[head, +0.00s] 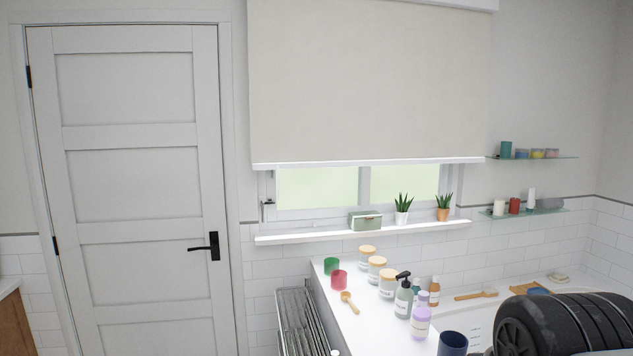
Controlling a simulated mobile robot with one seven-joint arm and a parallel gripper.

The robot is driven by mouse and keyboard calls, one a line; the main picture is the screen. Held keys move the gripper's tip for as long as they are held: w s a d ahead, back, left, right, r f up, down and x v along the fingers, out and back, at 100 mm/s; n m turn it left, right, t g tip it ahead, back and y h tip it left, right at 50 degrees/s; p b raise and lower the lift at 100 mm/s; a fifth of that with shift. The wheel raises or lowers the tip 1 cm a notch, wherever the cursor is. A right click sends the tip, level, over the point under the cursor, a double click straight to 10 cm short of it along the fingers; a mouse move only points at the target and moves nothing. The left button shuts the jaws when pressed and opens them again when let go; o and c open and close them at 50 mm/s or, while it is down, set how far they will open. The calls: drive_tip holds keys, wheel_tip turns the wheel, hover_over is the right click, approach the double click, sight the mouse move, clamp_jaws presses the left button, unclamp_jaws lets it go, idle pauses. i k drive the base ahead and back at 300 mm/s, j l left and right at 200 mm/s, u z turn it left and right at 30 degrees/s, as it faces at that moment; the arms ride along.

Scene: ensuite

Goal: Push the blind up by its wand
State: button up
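The blind (368,80) is a wide cream sheet in the upper middle of the head view. It hangs over most of the window, and its white bottom bar (368,162) is level, above the sill. A low strip of window glass (318,188) shows below the bar. I cannot make out a wand hanging from the blind. A small dark handle-like piece (267,205) sits at the window's left side; I cannot tell whether it belongs to the window. My gripper is not in view.
The white sill (350,233) holds a green box (365,221) and two potted plants. Below, a white ledge (372,325) carries jars, cups and bottles. A metal rack (300,315) stands left of it. Glass shelves (530,157) are at right. A closed door (135,180) is at left.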

sight(278, 141)
drive_tip(key=k+j+z, duration=0.15)
drive_tip(key=j, duration=1)
drive_tip(key=i+j, duration=0.1)
drive_tip(key=j, duration=0.25)
drive_tip(key=i+j+z, duration=0.15)
drive_tip(key=j, duration=0.6)
drive_tip(key=i+j+z, duration=0.15)
drive_tip(key=i+j, duration=0.3)
drive_tip(key=i+j+z, duration=0.1)
drive_tip(key=i+j, duration=0.3)
drive_tip(key=j, duration=0.1)
